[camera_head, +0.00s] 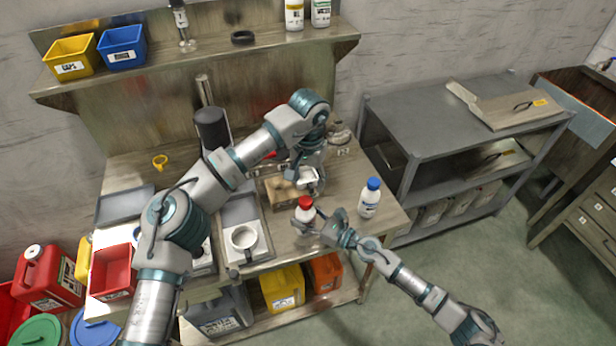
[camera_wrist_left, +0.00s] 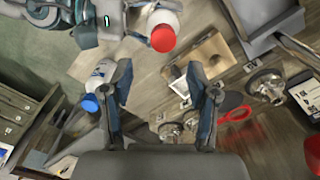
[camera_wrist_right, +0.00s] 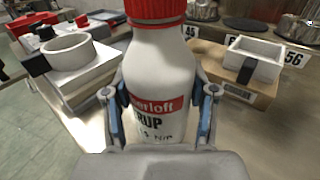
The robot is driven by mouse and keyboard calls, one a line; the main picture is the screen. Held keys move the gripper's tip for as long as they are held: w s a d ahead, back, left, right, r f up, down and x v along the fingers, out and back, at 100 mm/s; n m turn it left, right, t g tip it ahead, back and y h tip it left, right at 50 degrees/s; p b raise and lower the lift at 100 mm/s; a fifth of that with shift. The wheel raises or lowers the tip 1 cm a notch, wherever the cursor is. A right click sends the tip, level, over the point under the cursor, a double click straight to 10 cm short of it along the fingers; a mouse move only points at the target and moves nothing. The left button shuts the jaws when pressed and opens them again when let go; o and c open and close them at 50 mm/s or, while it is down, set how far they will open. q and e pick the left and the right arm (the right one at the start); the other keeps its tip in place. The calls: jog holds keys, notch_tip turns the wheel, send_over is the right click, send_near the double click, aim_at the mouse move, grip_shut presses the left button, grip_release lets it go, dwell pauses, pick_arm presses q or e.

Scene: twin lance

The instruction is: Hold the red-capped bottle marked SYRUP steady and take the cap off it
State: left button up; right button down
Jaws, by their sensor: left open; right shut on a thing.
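The red-capped SYRUP bottle (camera_wrist_right: 162,85) stands upright in the right wrist view, its red cap (camera_wrist_right: 155,10) on top. In the head view its red cap (camera_head: 305,203) shows near the bench's front edge. My right gripper (camera_head: 310,228) is shut around the bottle's body from the front; its fingers flank the label in the right wrist view (camera_wrist_right: 162,105). My left gripper (camera_head: 308,180) is above and behind the bottle, open and empty. In the left wrist view, its fingers (camera_wrist_left: 166,95) are apart, with the red cap (camera_wrist_left: 163,38) beyond them.
A blue-capped bottle (camera_head: 370,197) stands right of the SYRUP bottle. A grey shelf unit (camera_head: 440,130) stands right of the bench.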

aim_at(308, 200)
pick_arm(q)
notch_tip(308, 200, down, 8)
jog(key=shift+r, duration=0.1)
dwell(0.4)
